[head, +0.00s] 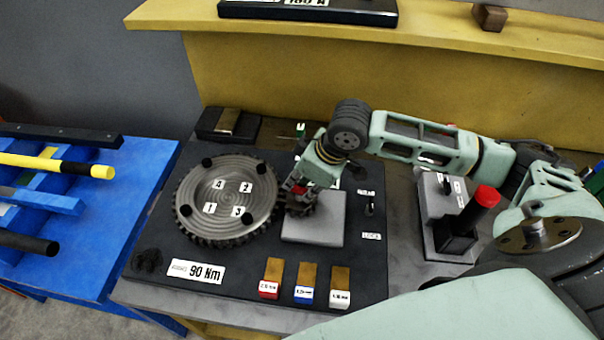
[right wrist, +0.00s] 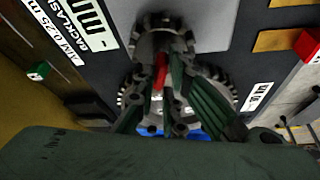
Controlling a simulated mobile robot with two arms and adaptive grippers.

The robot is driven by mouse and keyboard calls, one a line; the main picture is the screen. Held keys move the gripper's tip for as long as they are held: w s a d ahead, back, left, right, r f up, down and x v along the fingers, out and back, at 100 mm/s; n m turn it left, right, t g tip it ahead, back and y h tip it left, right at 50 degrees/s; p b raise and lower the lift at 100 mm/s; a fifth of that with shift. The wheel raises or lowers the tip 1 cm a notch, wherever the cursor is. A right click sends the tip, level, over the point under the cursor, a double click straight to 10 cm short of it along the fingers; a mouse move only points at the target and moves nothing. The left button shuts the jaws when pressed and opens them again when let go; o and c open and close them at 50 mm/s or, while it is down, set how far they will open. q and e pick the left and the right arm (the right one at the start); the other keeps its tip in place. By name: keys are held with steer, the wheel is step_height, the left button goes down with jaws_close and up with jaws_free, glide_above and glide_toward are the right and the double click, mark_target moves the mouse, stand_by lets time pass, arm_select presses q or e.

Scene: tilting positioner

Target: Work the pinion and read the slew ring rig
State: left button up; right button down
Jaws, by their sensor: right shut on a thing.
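The slew ring (head: 222,222) is a grey toothed disc with number tags and dark knobs on its face, lying on a dark base plate (head: 190,287). The small dark pinion (head: 302,209) is at its right edge, beside a grey block. My right gripper (head: 299,188) comes down from above and is shut on the pinion. In the right wrist view the gripper's fingers (right wrist: 166,62) close around a red piece at the pinion (right wrist: 160,38), with the ring's teeth (right wrist: 232,92) partly hidden behind them. My left gripper is out of view.
A "90 Nm" label (head: 196,271) and three brass-topped blocks with red (head: 270,288), blue (head: 304,293) and white (head: 339,298) fronts sit along the plate's front. A red-capped post (head: 486,196) stands right. A blue rack (head: 110,215) holds bars at left. A yellow shelf (head: 300,30) runs behind.

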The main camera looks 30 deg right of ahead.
steer(key=shift+m+p, duration=0.35)
steer(key=shift+m, duration=0.25)
steer(key=c, duration=1.8)
jaws_free()
steer(key=v, duration=1.2)
steer(key=shift+s+a, duration=0.15)
steer(key=shift+a, duration=0.05)
